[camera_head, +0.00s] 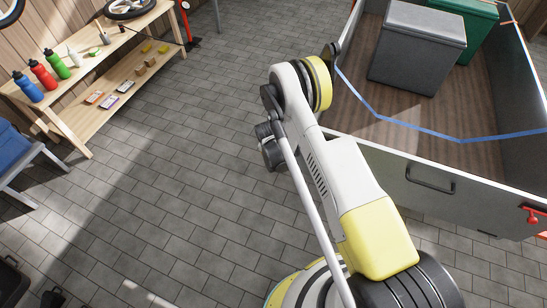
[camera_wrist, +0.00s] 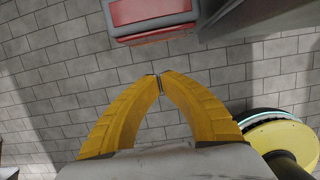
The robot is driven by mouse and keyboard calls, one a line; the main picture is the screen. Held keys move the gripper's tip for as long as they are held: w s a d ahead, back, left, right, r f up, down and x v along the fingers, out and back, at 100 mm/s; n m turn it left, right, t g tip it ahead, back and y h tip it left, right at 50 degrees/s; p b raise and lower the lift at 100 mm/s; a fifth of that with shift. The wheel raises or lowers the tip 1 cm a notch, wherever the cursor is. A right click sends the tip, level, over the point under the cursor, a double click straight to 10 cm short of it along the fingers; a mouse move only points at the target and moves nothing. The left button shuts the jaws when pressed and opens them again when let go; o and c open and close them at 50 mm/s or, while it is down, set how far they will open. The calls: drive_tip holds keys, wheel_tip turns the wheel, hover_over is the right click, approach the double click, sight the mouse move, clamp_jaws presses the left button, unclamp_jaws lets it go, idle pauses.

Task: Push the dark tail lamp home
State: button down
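A red tail lamp (camera_wrist: 150,14) with a paler strip shows at the top edge of the wrist view, set against a dark grey housing. Its upper part is cut off by the frame, and I cannot tell how deep it sits. My gripper (camera_wrist: 159,78) has two yellow curved fingers whose tips meet, with nothing seen between them. The tips are apart from the lamp in the picture, below it, over the grey tiled floor. In the head view my arm reaches up to the trailer's near left corner; the gripper and the lamp are hidden there.
The trailer (camera_head: 395,170) has grey walls, a wooden floor, a blue strap (camera_head: 400,124), a grey box (camera_head: 415,50) and a green box (camera_head: 475,25). A wooden workbench (camera_head: 85,75) with bottles stands at left. Tiled floor between is clear.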

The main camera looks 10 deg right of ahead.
drive_tip(key=shift+w+d+f+b, duration=0.1)
drive_tip(key=shift+w+d+b, duration=0.25)
drive_tip(key=shift+w+d, duration=0.4)
drive_tip(key=shift+w+d+b, duration=0.3)
drive_tip(key=shift+w+d, duration=0.15)
drive_tip(key=shift+w, duration=0.5)
drive_tip(key=shift+w+d, duration=0.85)
drive_tip(key=shift+w, duration=0.3)
drive_tip(key=shift+a, duration=0.1)
